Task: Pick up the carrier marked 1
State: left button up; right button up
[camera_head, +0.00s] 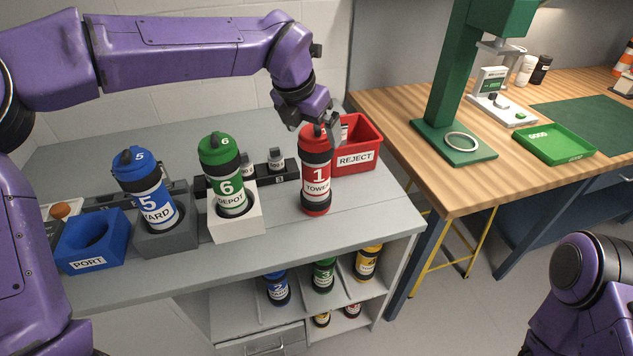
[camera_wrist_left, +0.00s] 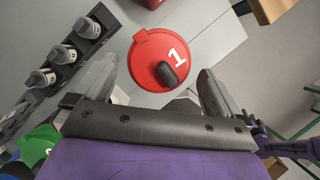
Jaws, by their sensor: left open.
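The carrier marked 1 (camera_head: 316,172) is a red and black cylinder labelled "TOWER". It stands upright on the grey bench, in front of the red REJECT bin. Its round red lid (camera_wrist_left: 158,60) with a white 1 and a dark knob shows in the left wrist view. My left gripper (camera_head: 318,128) is at the top of this carrier, pointing down. In the left wrist view the open fingers (camera_wrist_left: 155,88) lie on either side of the lid's near edge, with a gap visible at each side. My right gripper is out of view; only part of that arm shows at the lower right.
Blue carrier 5 (camera_head: 148,190) and green carrier 6 (camera_head: 227,175) stand tilted in holders to the left. A blue PORT holder (camera_head: 92,241) is empty. The REJECT bin (camera_head: 367,150) is close behind carrier 1. A wooden bench stands right.

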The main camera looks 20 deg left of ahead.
aim_at(316, 174)
pick_arm(q)
jog(key=p+x, duration=0.1)
jog(key=x, duration=0.3)
jog(key=shift+w+f, duration=0.1)
jog(key=shift+f, duration=0.25)
jog(key=c, duration=1.4)
jog(key=shift+r, duration=0.1)
